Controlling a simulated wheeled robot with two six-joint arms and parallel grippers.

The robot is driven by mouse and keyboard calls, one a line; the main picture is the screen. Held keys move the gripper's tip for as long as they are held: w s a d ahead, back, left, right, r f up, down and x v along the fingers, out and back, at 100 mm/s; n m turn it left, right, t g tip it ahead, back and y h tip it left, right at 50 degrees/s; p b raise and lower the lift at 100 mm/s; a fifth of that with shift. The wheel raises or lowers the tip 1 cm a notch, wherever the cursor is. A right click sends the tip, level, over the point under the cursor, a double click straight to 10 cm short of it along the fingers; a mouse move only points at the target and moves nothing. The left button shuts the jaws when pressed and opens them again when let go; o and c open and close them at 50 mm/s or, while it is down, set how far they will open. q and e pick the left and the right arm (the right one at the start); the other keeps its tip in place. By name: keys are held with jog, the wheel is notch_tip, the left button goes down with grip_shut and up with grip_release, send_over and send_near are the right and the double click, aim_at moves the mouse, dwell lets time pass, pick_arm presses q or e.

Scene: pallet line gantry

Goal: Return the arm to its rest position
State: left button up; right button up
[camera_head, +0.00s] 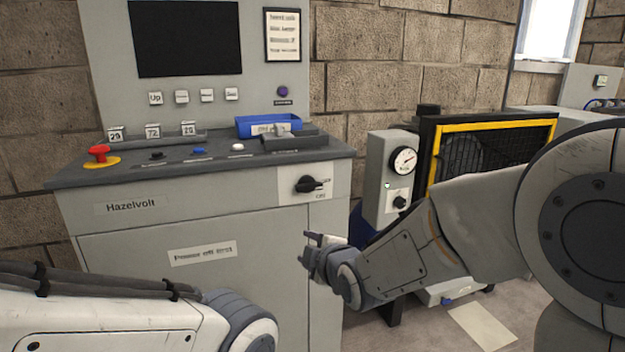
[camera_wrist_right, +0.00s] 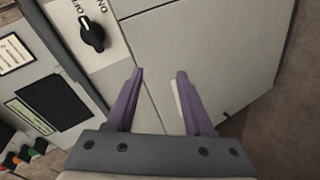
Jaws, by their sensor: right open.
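My right gripper (camera_head: 318,242) is in front of the lower right part of the grey control cabinet (camera_head: 150,255), below the black rotary switch (camera_head: 311,184). In the right wrist view my right gripper (camera_wrist_right: 158,78) is open, with nothing between its two purple fingers. The rotary switch (camera_wrist_right: 92,34) shows there at the upper left, apart from the fingers, with ON and OFF marks beside it. My left arm comes in at the lower left of the head view; its gripper is out of view.
A red emergency button (camera_head: 99,152) and a blue tray (camera_head: 268,125) are on the cabinet's top. A gauge box (camera_head: 389,178) and a yellow-framed guard (camera_head: 492,124) stand to the right, close to my right arm. A pale sheet (camera_head: 482,325) lies on the floor.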

jog(key=s+d+f+m+g+h, duration=0.1)
jog(key=s+d+f+m+g, duration=0.2)
jog(key=s, duration=0.8)
jog(key=s+f+m+g+h, duration=0.25)
jog(key=s+m+g, duration=0.2)
jog(key=s, duration=0.55)
jog(key=s+d+f+m+g+h, duration=0.1)
jog(key=s+d+f+m+g, duration=0.3)
jog(key=s, duration=0.7)
notch_tip(320, 180, up, 32)
jog(key=a+g+p, duration=0.1)
jog(key=p, duration=3)
jog(key=shift+a+f+n, duration=0.2)
jog(key=shift+a+n, duration=0.2)
jog(key=shift+n, duration=0.05)
